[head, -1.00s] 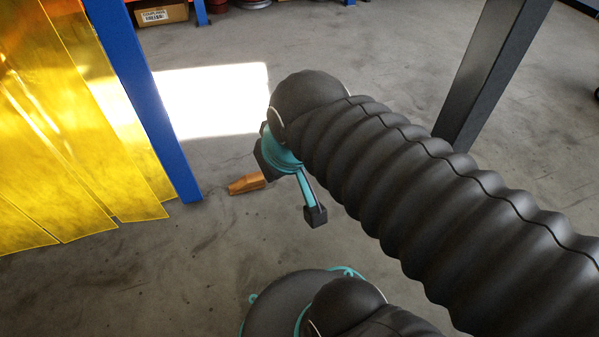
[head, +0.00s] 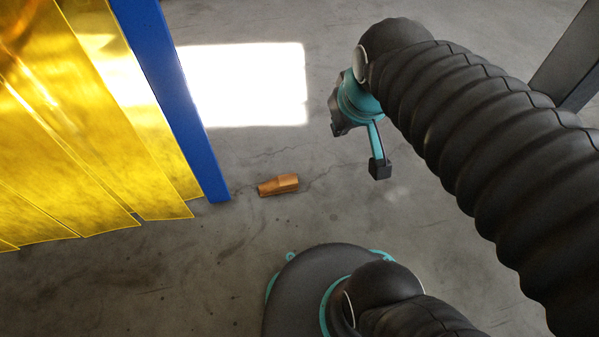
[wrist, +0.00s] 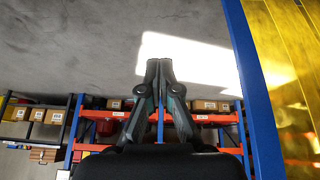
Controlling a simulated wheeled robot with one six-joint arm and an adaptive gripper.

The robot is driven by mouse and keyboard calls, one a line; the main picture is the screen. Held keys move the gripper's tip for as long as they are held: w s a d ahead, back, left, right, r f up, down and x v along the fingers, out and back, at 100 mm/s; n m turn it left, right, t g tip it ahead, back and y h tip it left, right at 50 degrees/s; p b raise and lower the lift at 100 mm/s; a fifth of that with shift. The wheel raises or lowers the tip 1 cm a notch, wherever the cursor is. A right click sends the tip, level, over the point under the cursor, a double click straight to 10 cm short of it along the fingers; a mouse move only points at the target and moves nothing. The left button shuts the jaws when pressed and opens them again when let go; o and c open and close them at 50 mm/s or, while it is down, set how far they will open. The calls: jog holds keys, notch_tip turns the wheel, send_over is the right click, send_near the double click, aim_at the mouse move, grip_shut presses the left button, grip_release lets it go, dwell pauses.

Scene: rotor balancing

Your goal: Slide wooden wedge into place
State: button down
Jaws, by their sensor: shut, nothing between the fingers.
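The wooden wedge (head: 278,185) lies on the concrete floor in the head view, a little right of the foot of the blue post (head: 190,110). It is clear of the post and nothing covers it. My gripper (wrist: 159,62) is shut and empty in the wrist view, its fingertips together in front of the floor and the bright light patch. In the head view my wrist is above and right of the wedge, apart from it; the fingers there are mostly hidden. The wedge does not show in the wrist view.
Yellow translucent strips (head: 90,130) hang left of the blue post; they also show in the wrist view (wrist: 290,70). A dark post (head: 570,60) stands at the upper right. Orange-and-blue shelves with boxes (wrist: 210,105) appear in the wrist view. Floor around the wedge is clear.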

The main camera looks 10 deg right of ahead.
jog(key=w+f+n, duration=0.2)
jog(key=w+n, duration=0.1)
jog(key=w, duration=0.5)
jog(key=n+g+p, duration=0.2)
jog(key=n+g, duration=0.1)
jog(key=n, duration=0.3)
send_over(301, 184)
jog(key=s+d, duration=0.3)
notch_tip(301, 184, down, 16)
jog(key=w+f+n, duration=0.1)
jog(key=f+n, duration=0.1)
jog(key=f, duration=1.2)
jog(key=w+f+n+g, duration=0.1)
jog(key=f+n, duration=0.2)
jog(key=f, duration=1)
jog(key=w+d+f+n+g, duration=0.1)
jog(key=f+n, duration=0.1)
jog(key=f, duration=1.2)
jog(key=shift+f+n, duration=0.35)
jog(key=shift+n, duration=0.05)
jog(key=a, duration=0.3)
jog(key=shift+a+p, duration=0.1)
jog(key=shift+p, duration=0.25)
jog(key=shift+a, duration=0.45)
